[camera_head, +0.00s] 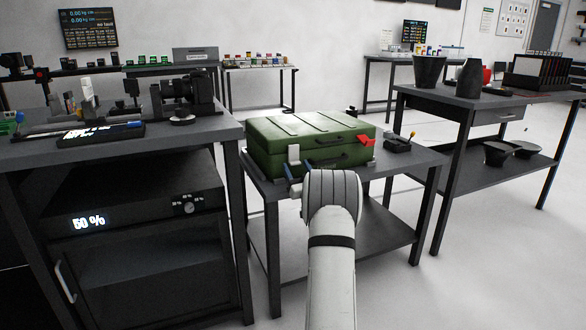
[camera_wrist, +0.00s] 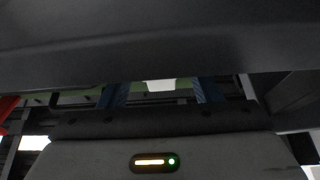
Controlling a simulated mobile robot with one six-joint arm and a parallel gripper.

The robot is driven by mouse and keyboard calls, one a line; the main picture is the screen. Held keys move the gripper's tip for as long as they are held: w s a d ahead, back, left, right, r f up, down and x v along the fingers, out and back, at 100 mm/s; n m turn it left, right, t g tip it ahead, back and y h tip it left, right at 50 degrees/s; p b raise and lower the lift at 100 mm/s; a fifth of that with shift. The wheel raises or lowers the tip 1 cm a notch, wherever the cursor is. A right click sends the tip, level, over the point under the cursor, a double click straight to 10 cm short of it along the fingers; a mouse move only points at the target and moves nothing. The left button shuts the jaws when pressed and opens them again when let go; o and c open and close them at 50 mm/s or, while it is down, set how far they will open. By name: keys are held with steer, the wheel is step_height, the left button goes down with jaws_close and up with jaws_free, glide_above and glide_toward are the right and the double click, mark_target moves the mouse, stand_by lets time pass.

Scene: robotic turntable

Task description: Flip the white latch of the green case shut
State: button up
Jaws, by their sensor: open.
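The green case (camera_head: 315,135) lies with its lid down on a small dark table. Its white latch (camera_head: 294,154) is on the left part of the front face, and a red latch (camera_head: 366,140) is on the right part. I cannot tell exactly how the white latch is angled. My gripper (camera_head: 298,171) is open, its blue fingers just in front of and below the white latch. In the wrist view the white latch (camera_wrist: 160,85) shows between the two spread blue fingers of my gripper (camera_wrist: 161,93), with nothing held. My arm hides part of the lower front.
The small table (camera_head: 405,160) carries a dark device (camera_head: 398,144) right of the case. A dark bench (camera_head: 215,130) with camera gear stands close on the left. Another table (camera_head: 450,100) with black pots stands at right. Open floor lies between the small table and the right table.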

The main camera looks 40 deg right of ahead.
steer(key=p+v, duration=0.1)
steer(key=v, duration=0.6)
steer(key=shift+p, duration=0.4)
